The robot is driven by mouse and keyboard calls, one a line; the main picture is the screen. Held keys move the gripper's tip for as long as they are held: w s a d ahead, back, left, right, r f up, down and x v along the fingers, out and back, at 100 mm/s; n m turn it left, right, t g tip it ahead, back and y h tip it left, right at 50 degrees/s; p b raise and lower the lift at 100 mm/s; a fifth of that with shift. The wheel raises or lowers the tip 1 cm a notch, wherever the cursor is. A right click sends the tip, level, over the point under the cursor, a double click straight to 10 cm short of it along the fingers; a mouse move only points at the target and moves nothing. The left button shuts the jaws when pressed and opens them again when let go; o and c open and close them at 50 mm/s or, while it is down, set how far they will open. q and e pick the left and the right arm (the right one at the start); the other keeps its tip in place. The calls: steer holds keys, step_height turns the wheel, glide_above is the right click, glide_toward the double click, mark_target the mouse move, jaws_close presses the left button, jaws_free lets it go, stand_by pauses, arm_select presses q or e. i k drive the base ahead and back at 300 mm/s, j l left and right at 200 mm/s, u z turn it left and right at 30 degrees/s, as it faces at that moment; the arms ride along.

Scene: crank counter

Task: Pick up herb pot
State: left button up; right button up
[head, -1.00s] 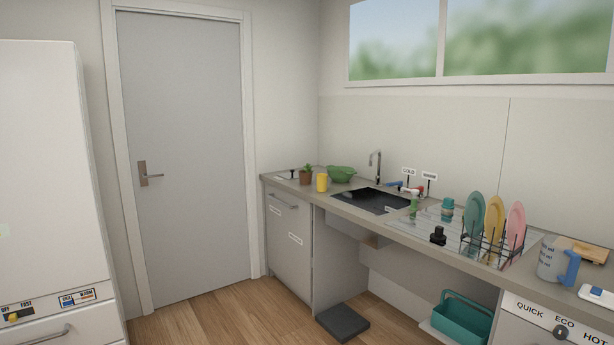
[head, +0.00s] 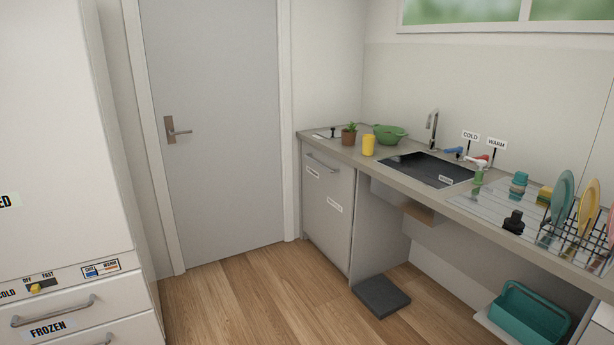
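The herb pot (head: 349,137) is a small brown pot with a green plant on top. It stands upright on the counter (head: 331,147) near its far left end, left of a yellow cup (head: 369,145) and a green colander (head: 390,134). Neither of my grippers shows in the head view.
The sink (head: 427,170) and tap are right of the pot, then a drying rack with plates (head: 562,199). A dark mat (head: 381,296) lies on the floor below the counter. A fridge (head: 60,150) stands at left. The wooden floor (head: 250,300) between is clear.

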mark_target(348, 136)
steer(key=i+u, duration=0.2)
steer(key=i, duration=2.2)
steer(key=i+j+z, duration=0.15)
steer(key=i+z, duration=0.3)
steer(key=i+j+z, duration=0.45)
steer(key=i, duration=0.15)
steer(key=i+j+z, duration=0.45)
steer(key=i+l, duration=0.05)
steer(key=l, duration=0.05)
